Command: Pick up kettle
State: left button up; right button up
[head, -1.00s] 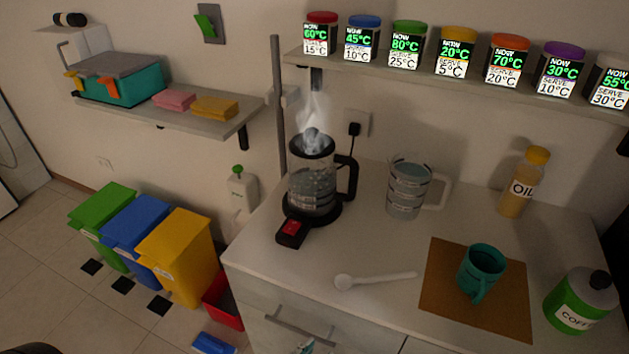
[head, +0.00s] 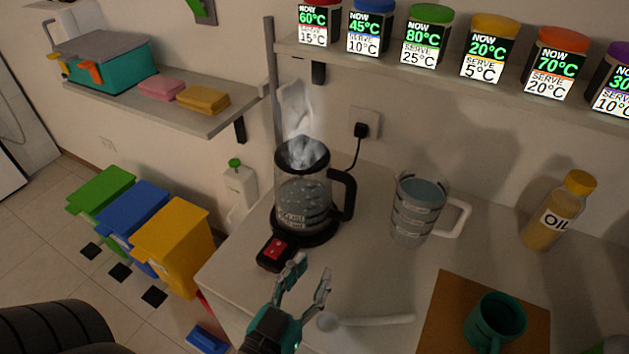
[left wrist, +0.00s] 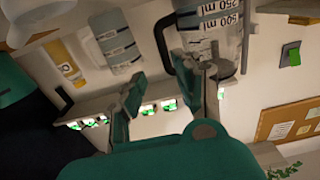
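The kettle (head: 303,195) is a clear glass jug with black lid, base and handle. It stands upright on its base on the counter, bubbling and steaming; its handle points right. A red switch (head: 277,247) shows on the front of the base. My left gripper (head: 312,268) is open and empty, in front of the kettle and apart from it. In the left wrist view the kettle (left wrist: 217,25) appears upside down beyond the open fingers (left wrist: 170,82), with its handle at left. My right gripper is not in view.
A measuring jug (head: 411,212) of clear liquid stands right of the kettle. A white spoon (head: 370,320) lies near the gripper. A teal mug (head: 494,320) is on a brown mat (head: 446,312). An oil bottle (head: 557,212) stands farther right. A shelf (head: 400,73) with jars hangs above.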

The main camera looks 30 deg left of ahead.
pick_arm(q)
jog(key=p, duration=0.2)
send_near(348, 208)
jog(key=w, duration=0.4)
jog(key=shift+w+d+f+p, duration=0.1)
jog(key=shift+w+f+p, duration=0.2)
jog(key=shift+w+p, duration=0.05)
jog(key=shift+w+f, duration=0.1)
jog(key=shift+w, duration=0.8)
jog(key=w+p, duration=0.1)
jog(key=w, duration=0.2)
jog(key=shift+w+r+p, duration=0.3)
jog(key=shift+r+p, duration=0.05)
jog(key=shift+w+f, duration=0.15)
jog(key=shift+w, duration=0.4)
grip_shut()
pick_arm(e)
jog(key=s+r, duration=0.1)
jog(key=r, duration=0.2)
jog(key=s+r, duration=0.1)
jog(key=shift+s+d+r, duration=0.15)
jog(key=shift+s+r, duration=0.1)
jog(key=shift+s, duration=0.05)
pick_arm(q)
jog(key=shift+s, duration=0.1)
